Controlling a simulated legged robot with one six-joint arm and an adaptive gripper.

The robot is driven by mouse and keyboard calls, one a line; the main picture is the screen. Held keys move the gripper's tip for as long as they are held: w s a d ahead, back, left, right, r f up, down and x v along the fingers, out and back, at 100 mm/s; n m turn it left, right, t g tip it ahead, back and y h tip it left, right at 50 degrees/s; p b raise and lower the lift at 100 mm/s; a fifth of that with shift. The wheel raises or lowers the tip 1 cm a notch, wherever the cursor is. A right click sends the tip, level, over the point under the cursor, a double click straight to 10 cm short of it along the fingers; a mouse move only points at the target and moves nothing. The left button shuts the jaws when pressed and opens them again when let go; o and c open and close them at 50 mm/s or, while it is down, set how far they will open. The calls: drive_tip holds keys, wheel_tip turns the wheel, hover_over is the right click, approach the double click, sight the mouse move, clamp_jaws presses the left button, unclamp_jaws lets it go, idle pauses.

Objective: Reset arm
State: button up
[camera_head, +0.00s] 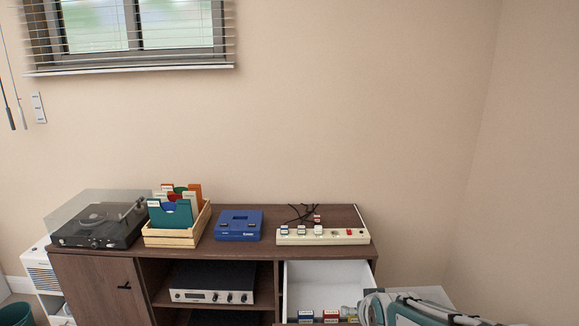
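My arm enters at the lower right, with a teal and grey link. My gripper (371,308) is at the arm's left end, at the right side of an open drawer (314,283) with a white inside. The fingertips are small and partly cut off by the bottom edge, so I cannot tell whether they are open or shut. A small pale and yellowish item (348,312) lies just left of the gripper; I cannot tell whether they touch. Small blue-and-white (306,316) and red-and-white (330,316) boxes are at the drawer's front.
A brown cabinet (95,290) stands against the wall. On top are a turntable (100,222), a wooden crate (175,238) of records, a blue device (239,225) and a cream power strip (345,237) with plugs. A silver amplifier (210,283) sits on its shelf. The space above is clear.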

drive_tip(key=s+r+g, duration=0.1)
drive_tip(key=s+r, duration=0.1)
drive_tip(key=s, duration=0.8)
drive_tip(key=s+r+g, duration=0.2)
drive_tip(key=s+r, duration=0.1)
drive_tip(key=s, duration=0.7)
drive_tip(key=shift+s+r+g, duration=0.25)
drive_tip(key=shift+g, duration=0.05)
